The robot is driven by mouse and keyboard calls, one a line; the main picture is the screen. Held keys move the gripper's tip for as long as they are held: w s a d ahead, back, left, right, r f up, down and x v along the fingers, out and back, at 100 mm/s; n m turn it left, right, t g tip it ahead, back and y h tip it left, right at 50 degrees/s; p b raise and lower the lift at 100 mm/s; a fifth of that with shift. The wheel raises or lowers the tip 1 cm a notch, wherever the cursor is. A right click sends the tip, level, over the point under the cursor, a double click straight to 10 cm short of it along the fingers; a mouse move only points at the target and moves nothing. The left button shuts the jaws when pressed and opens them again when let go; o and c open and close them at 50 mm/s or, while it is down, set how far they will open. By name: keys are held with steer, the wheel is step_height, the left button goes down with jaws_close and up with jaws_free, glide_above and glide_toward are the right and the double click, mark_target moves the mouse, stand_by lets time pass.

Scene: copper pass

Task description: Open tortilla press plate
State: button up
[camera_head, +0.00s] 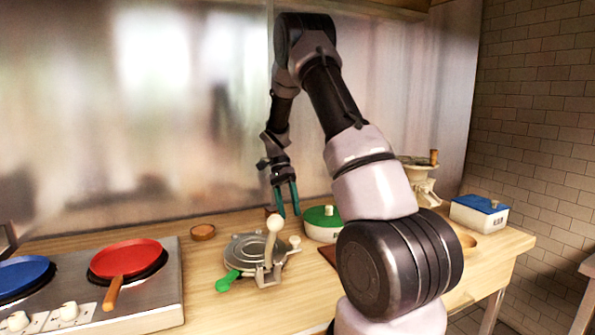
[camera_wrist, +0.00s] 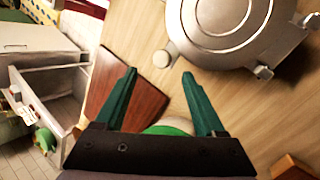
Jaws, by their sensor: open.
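The tortilla press (camera_head: 250,250) is a grey metal round press on the wooden counter, in the middle of the head view. Its round plate lies flat. A lever with a pale ball end (camera_head: 274,224) stands up at its front right, and a green handle (camera_head: 228,281) sticks out at the front left. In the wrist view the press (camera_wrist: 235,30) fills the upper right and is partly cut off. My gripper (camera_head: 287,200) has teal fingers, open and empty, pointing down above the counter behind the press. In the wrist view the open fingers (camera_wrist: 159,75) are apart from the press.
A green-lidded pot (camera_head: 322,222) stands right of the press, near my gripper. A stove with a red pan (camera_head: 127,257) is at left. A blue-lidded box (camera_head: 480,212) and a grinder (camera_head: 420,176) are at right.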

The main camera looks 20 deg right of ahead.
steer(key=s+f+t, duration=0.2)
steer(key=t, duration=0.1)
steer(key=shift+s+f, duration=0.4)
steer(key=shift+s+f+t, duration=0.3)
steer(key=shift+f+t, duration=0.2)
steer(key=shift+f, duration=0.1)
steer(key=shift+s+f+t, duration=0.3)
steer(key=shift+f+t, duration=0.2)
steer(key=shift+f, duration=0.1)
steer(key=shift+s+f+t, duration=0.3)
steer(key=shift+f+t, duration=0.2)
steer(key=shift+f, duration=0.1)
steer(key=s+a+r+n+t, duration=0.1)
steer(key=s+r, duration=0.2)
steer(key=r, duration=0.8)
steer(key=s+a+r+n+t, duration=0.1)
steer(key=s+r, duration=0.3)
steer(key=r, duration=0.7)
steer(key=shift+s+n+t+y, duration=0.2)
steer(key=shift+n+t+y, duration=0.2)
steer(key=shift+n, duration=0.3)
steer(key=shift+f, duration=0.1)
steer(key=m+g, duration=0.3)
glide_toward(295, 238)
steer(key=shift+h, duration=0.4)
steer(key=f, duration=0.8)
steer(key=shift+a+f, duration=0.3)
steer(key=shift+a, duration=0.05)
